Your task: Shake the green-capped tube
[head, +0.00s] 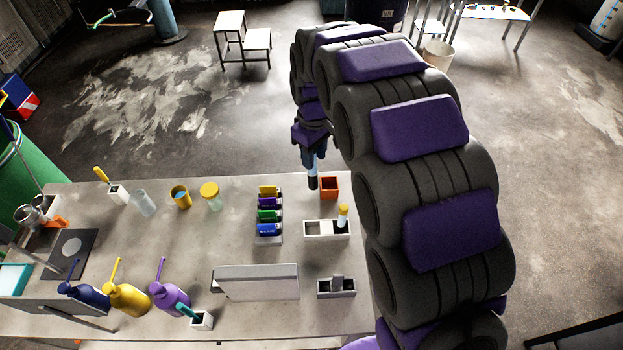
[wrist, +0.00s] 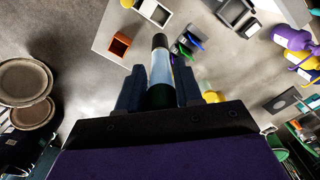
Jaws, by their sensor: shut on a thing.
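My gripper (head: 313,160) is above the far edge of the table and points downward. It is shut on a tube (wrist: 160,70), which also shows in the head view (head: 312,180). The tube has a pale blue body and a black far end. The end between my fingers is dark green, partly hidden by them. In the wrist view my fingers (wrist: 160,92) are on both sides of it. In the head view the tube hangs near upright, beside the orange box (head: 330,187).
A white rack (head: 315,229) holds a yellow-capped tube (head: 343,214). A row of coloured pieces (head: 268,216) stands left of it. A jar with a yellow lid (head: 210,196), cups and pump bottles (head: 127,299) stand further left. A pale panel (head: 257,282) stands near the front.

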